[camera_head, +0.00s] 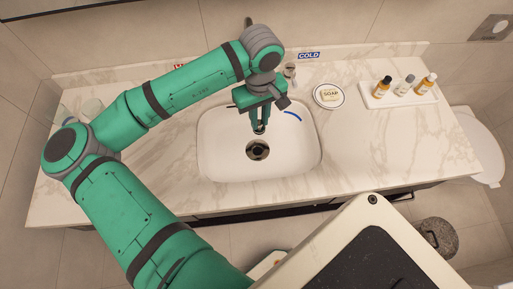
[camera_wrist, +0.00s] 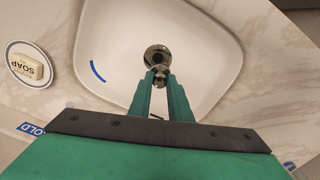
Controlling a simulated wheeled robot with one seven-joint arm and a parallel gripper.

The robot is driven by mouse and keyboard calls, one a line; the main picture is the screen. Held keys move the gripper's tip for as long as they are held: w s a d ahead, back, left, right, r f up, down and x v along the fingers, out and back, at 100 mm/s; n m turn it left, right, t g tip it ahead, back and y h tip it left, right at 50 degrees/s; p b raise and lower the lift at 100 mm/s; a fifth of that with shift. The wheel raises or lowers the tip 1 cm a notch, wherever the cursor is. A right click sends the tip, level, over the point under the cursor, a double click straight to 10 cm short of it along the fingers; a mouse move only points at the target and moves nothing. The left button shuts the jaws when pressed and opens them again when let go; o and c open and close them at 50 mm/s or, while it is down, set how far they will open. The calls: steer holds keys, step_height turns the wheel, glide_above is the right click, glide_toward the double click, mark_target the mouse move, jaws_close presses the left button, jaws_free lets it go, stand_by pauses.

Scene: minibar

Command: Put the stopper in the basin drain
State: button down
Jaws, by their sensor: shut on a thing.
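The white basin (camera_head: 300,160) is set in the marble counter, and it also shows in the wrist view (camera_wrist: 215,55). Its round metal drain (camera_head: 258,151) has a dark opening; the drain (camera_wrist: 156,52) appears just past my fingertips in the wrist view. My gripper (camera_head: 259,128) points down over the basin, slightly behind the drain in the head view. It is shut on the stopper (camera_wrist: 159,76), a small metallic piece between the fingertips. The fingers hide much of the stopper. Its exact height above the drain is hard to tell.
A soap dish with soap (camera_head: 329,96) stands right of the basin. A white tray (camera_head: 375,101) with three small bottles is farther right. Glasses (camera_head: 91,108) stand at the counter's left end.

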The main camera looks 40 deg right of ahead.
steer(key=shift+w+d+f+m, duration=0.25)
steer(key=shift+f+m, duration=0.4)
steer(key=shift+f, duration=2.55)
steer(key=shift+w+f+m, duration=0.35)
steer(key=shift+f+m, duration=0.25)
steer(key=shift+f, duration=2.65)
steer(key=shift+w+d+f+m, duration=0.25)
steer(key=shift+f+m, duration=0.4)
steer(key=shift+f, duration=2.55)
steer(key=shift+a+f, duration=0.1)
steer(key=shift+f, duration=0.05)
steer(key=c, duration=1.6)
jaws_free()
steer(key=shift+c, duration=0.2)
steer(key=shift+w, duration=0.1)
step_height(320, 180, up, 12)
